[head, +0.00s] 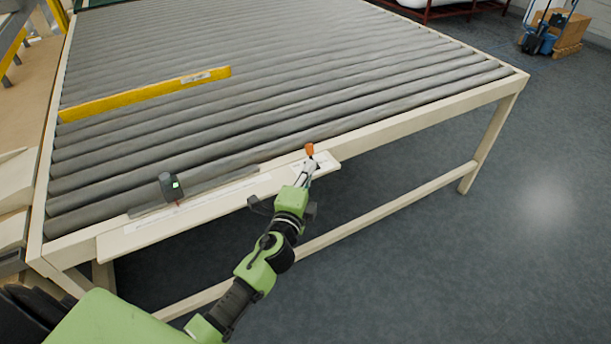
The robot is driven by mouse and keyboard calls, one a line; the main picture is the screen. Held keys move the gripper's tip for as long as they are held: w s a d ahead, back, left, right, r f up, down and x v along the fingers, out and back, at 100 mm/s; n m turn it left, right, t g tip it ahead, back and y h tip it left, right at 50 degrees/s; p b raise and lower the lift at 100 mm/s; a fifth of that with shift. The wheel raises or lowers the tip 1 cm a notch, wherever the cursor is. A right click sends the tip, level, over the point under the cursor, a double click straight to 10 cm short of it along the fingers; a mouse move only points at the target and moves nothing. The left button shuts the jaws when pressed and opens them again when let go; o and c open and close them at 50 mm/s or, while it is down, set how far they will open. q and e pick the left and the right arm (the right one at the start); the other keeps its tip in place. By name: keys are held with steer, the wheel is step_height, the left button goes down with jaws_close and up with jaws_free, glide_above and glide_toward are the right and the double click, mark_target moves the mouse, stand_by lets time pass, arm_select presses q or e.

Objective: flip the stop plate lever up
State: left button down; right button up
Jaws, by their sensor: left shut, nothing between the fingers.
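The lever has an orange knob (309,149) and stands at the right end of the cream ledge on the table's front edge. My left gripper (308,165) is at the lever, just below the knob. Its fingers are shut with nothing between them. Whether they touch the lever cannot be told. A yellow bar (145,95), which may be the stop plate, stands across the rollers at the left. My right gripper is not in view.
The grey roller table (300,60) fills the upper left. A small dark device (170,187) with a green light sits on the ledge (130,238) near a grey strip. Open floor (480,240) lies at the right. A pallet truck (541,35) and boxes stand far off.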

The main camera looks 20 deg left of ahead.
arm_select(q)
steer(key=s, duration=0.2)
steer(key=s+r, duration=0.1)
steer(key=shift+s+d, duration=0.25)
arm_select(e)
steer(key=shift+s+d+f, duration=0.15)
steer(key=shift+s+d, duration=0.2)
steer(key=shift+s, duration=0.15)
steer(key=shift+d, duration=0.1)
